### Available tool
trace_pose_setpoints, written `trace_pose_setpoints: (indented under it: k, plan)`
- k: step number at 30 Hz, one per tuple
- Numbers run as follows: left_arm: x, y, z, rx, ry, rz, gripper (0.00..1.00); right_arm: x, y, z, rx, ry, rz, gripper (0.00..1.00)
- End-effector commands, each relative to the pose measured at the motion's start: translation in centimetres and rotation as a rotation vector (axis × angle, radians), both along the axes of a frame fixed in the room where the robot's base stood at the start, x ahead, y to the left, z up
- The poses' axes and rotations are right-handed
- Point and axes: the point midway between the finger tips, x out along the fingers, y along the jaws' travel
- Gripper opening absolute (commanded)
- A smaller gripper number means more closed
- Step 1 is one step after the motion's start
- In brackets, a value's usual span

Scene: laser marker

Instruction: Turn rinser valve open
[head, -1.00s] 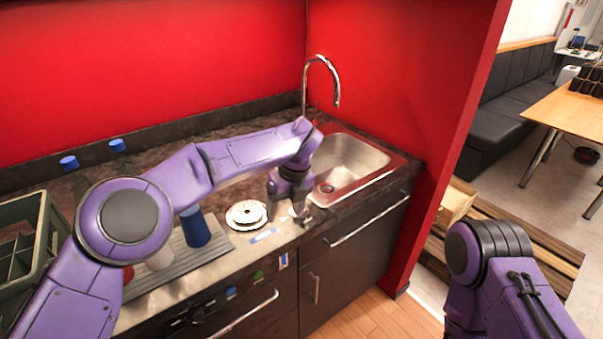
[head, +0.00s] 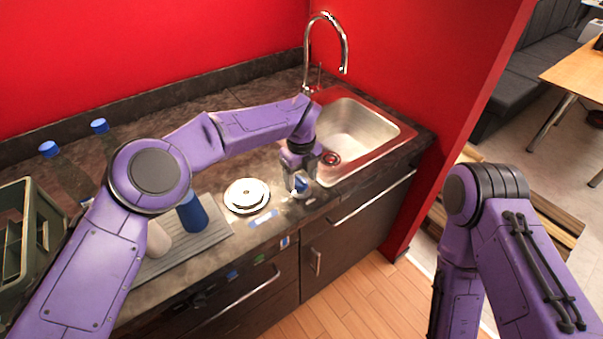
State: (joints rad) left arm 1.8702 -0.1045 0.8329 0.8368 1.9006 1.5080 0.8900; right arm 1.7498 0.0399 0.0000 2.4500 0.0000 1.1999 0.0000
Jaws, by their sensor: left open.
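The rinser (head: 246,195), a round pale disc with a raised centre, sits on the counter between the ribbed drain mat and the sink. My left gripper (head: 296,190) points down over the counter's front part, just right of the rinser and left of the sink. It is open. A small blue part (head: 302,183) shows at its fingers; I cannot tell whether it is the valve handle or whether the fingers touch it. The valve is otherwise not clearly visible. My right arm shows at the right, but its gripper is out of view.
A steel sink (head: 350,140) with a tall curved tap (head: 345,50) stands behind and right of my left gripper. Blue-capped bottles and a green crate (head: 20,225) are at left.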

Motion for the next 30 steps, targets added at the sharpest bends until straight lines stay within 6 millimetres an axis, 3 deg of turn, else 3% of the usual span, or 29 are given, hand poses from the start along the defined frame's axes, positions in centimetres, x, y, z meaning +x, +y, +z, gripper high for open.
trace_pose_setpoints:
  k: [8,12,13,23,30]
  plan:
    - [0.05,0.04,-0.25,-0.001,-0.001,0.001,0.64,0.01,0.00,0.04,0.000,0.000,0.000,0.00]
    - [0.03,0.11,-0.24,0.000,0.000,0.002,0.19,0.00,0.00,0.03,0.000,0.000,0.000,0.00]
    - [0.04,0.13,-0.25,0.000,0.000,0.002,0.11,0.00,0.00,0.03,0.000,0.000,0.000,0.00]
    - [0.09,0.14,-0.31,0.000,-0.002,-0.027,0.11,0.00,0.00,-0.09,0.000,0.000,0.000,0.00]
    - [0.12,0.24,-0.39,0.001,-0.002,-0.149,0.11,0.01,0.00,-0.40,0.000,0.000,0.000,0.00]
